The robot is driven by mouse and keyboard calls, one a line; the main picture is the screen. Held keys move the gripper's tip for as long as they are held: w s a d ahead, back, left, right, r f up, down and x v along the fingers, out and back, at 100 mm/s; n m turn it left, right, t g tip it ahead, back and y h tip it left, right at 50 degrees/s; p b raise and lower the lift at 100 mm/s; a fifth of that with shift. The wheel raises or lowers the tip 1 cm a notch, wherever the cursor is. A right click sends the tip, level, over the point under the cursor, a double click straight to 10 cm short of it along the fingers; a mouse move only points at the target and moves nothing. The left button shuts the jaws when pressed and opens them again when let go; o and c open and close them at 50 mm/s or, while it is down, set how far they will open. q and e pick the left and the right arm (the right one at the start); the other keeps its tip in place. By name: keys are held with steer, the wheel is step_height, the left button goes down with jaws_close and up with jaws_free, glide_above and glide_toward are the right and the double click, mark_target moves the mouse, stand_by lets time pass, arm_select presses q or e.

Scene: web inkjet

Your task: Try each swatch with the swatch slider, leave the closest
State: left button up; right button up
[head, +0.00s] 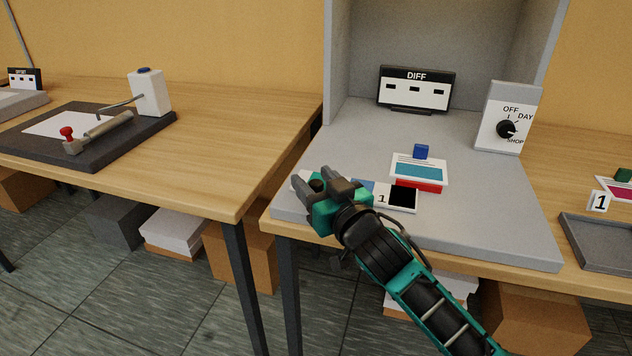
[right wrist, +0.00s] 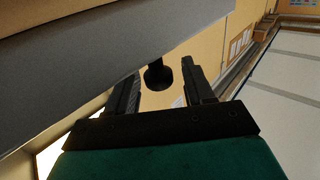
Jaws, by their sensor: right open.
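The swatch slider (head: 403,199) is a flat strip at the booth's front edge, with a "1" label and a black patch beside it; its left part is hidden by my right arm. My right gripper (head: 316,176) is open over the slider's left end. In the right wrist view, a black knob-like piece (right wrist: 158,76) shows between the open fingers; I cannot tell whether they touch it. My left gripper is not in view.
The grey booth holds a DIFF display (head: 414,89) with three dark windows and a dial box (head: 508,118) marked OFF, DAY, SHOP. The left table bears a black board (head: 100,150).

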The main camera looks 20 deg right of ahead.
steer(key=shift+c, duration=0.4)
steer(key=c, duration=0.9)
